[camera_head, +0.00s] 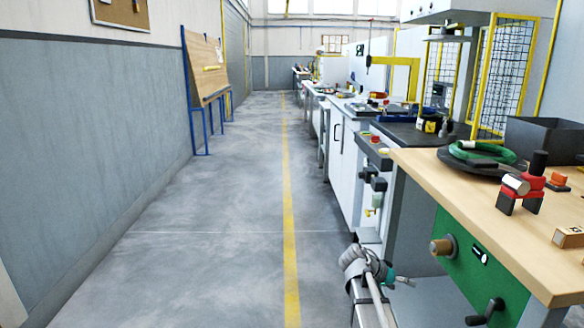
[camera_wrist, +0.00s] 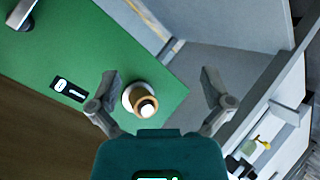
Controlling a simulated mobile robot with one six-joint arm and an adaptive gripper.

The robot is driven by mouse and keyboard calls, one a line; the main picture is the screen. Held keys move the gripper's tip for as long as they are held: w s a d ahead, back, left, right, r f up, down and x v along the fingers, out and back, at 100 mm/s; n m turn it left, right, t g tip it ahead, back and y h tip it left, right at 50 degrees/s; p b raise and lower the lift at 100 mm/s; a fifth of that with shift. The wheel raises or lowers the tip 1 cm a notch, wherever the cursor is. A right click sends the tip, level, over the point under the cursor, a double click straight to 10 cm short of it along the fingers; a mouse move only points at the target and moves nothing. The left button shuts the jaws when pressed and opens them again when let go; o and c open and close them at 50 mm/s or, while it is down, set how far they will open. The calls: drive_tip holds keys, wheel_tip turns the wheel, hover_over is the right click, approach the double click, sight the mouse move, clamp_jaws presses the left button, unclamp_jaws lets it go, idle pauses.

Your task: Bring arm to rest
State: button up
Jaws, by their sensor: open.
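My gripper (camera_wrist: 158,74) is open and empty in the wrist view, with its two fingers spread wide. A round tan knob (camera_wrist: 146,106) on the green panel (camera_wrist: 110,55) shows between the fingers in that view, apart from both of them. In the head view my arm reaches up from the bottom edge, and my gripper (camera_head: 404,281) is small beside the bench, left of the green panel (camera_head: 463,262) and below its knob (camera_head: 443,246). The finger details are too small to tell there.
The wooden bench top (camera_head: 480,182) holds a green coil (camera_head: 483,152) on a dark disc and a red and black device (camera_head: 520,190). A black handle (camera_head: 485,312) sticks out of the panel. More benches line the right side. The grey floor (camera_head: 190,235) at left is clear.

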drive_tip(key=s+a+n+y+p, duration=0.75)
drive_tip(key=s+a+y, duration=0.35)
drive_tip(key=s+a, duration=0.5)
wheel_tip(320, 180, up, 38)
drive_tip(key=p, duration=3.7)
drive_tip(key=shift+f, duration=0.2)
drive_tip(key=shift+d, duration=0.1)
